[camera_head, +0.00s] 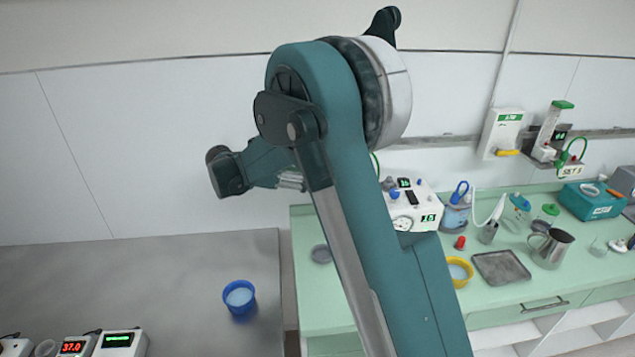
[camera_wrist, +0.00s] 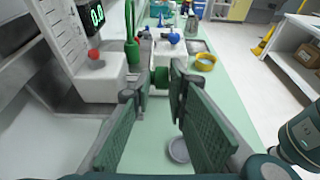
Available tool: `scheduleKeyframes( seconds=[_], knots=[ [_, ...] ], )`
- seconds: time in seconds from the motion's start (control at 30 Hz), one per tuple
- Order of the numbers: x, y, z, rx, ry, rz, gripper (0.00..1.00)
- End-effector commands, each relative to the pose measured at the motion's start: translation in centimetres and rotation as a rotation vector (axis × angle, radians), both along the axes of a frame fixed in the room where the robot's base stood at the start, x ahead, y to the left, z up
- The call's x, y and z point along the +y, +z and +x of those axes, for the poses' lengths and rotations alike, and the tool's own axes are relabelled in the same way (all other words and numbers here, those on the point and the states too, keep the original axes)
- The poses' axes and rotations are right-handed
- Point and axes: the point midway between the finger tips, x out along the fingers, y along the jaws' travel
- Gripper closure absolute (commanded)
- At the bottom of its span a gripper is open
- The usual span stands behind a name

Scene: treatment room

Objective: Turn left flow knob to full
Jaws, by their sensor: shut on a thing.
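The left flowmeter (camera_wrist: 100,82) stands at the left in the wrist view, a white block with a scaled tube, a red bead and a display (camera_wrist: 96,13) reading 0.0. A green knob (camera_wrist: 159,76) shows beyond its right side, between my fingertips. My gripper (camera_wrist: 168,82) is shut on this green knob, with the finger pads on either side of it. The knob's turned position cannot be read. In the head view my arm hides most of the left flowmeter; only a bit of green tube (camera_head: 375,163) shows. My fingers are not clear there.
A white device (camera_head: 412,207) with a gauge stands behind my arm. A yellow bowl (camera_head: 460,281), a metal tray (camera_head: 500,267) and a pitcher (camera_head: 550,248) stand on the green counter. A second flowmeter (camera_head: 553,120) hangs at the right. A grey disc (camera_wrist: 179,150) lies below my fingers.

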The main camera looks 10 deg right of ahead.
Motion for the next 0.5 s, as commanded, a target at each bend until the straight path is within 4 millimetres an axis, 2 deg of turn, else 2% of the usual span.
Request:
scheduleKeyframes(
  seconds=[0.17, 0.2, 0.27, 0.5],
  knots=[
    [0.0, -0.1, -0.38, 0.003, -0.006, 0.002, 0.96],
    [0.0, -0.1, -0.38, 0.003, -0.006, 0.002, 0.81],
    [0.0, -0.1, -0.34, 0.003, -0.005, 0.002, 0.73],
    [-0.01, -0.03, -0.16, 0.001, -0.003, 0.001, 0.73]
  ],
)
